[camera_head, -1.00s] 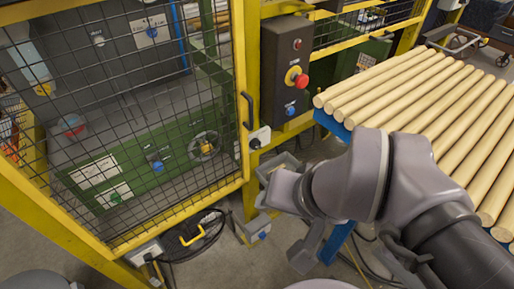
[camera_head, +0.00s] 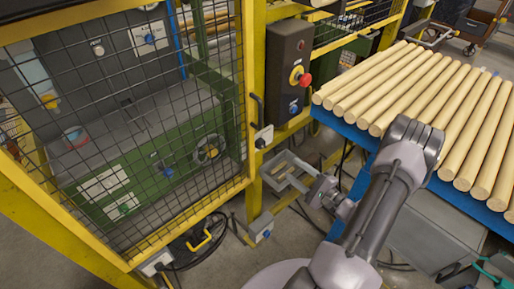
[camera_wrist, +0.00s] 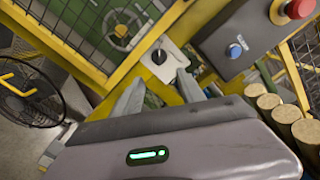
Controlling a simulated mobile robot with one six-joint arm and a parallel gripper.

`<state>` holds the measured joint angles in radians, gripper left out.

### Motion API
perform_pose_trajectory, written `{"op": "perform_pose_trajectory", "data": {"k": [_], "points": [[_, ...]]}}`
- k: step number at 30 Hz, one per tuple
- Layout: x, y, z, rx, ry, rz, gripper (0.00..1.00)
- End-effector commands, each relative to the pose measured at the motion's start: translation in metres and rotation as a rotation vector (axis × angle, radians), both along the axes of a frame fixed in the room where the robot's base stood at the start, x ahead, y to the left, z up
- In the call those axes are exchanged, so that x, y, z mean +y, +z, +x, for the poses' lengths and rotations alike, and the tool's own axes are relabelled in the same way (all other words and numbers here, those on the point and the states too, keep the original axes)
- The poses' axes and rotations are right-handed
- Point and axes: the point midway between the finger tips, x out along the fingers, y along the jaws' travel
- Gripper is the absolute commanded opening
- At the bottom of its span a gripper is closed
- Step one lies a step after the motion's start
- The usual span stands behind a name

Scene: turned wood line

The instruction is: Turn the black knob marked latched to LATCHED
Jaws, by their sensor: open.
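The black knob (camera_wrist: 159,57) sits on a pale plate (camera_wrist: 172,66) on the yellow post beside the mesh door. In the head view the same knob (camera_head: 260,143) is small, below the black door handle. Its marking and pointer direction are too small to read. My gripper (camera_wrist: 157,88) is open and empty. Its two fingers point toward the knob, one at each side of it in the wrist view, and appear short of touching it. In the head view my gripper (camera_head: 276,168) is below and slightly right of the knob.
A dark control box (camera_head: 288,68) with a red mushroom button (camera_head: 304,79) and a blue button (camera_head: 294,107) is above right of the knob. Wooden rods (camera_head: 400,90) lie on the blue-edged table at right. The yellow mesh door (camera_head: 120,130) fills the left.

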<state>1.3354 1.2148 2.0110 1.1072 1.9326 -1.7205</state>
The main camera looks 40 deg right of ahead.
Motion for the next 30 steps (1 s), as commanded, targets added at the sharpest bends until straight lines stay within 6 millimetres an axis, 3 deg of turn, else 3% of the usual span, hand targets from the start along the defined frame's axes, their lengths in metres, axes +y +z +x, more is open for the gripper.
{"op": "perform_pose_trajectory", "data": {"k": [9,15,26,30], "points": [[0.01,-0.002,0.097,0.0,0.011,-0.003,0.46],[0.013,-0.001,0.135,0.0,0.009,-0.001,0.46],[0.013,0.0,0.145,0.002,0.007,0.0,0.46],[0.013,0.0,0.145,0.002,0.007,0.001,0.21]]}}
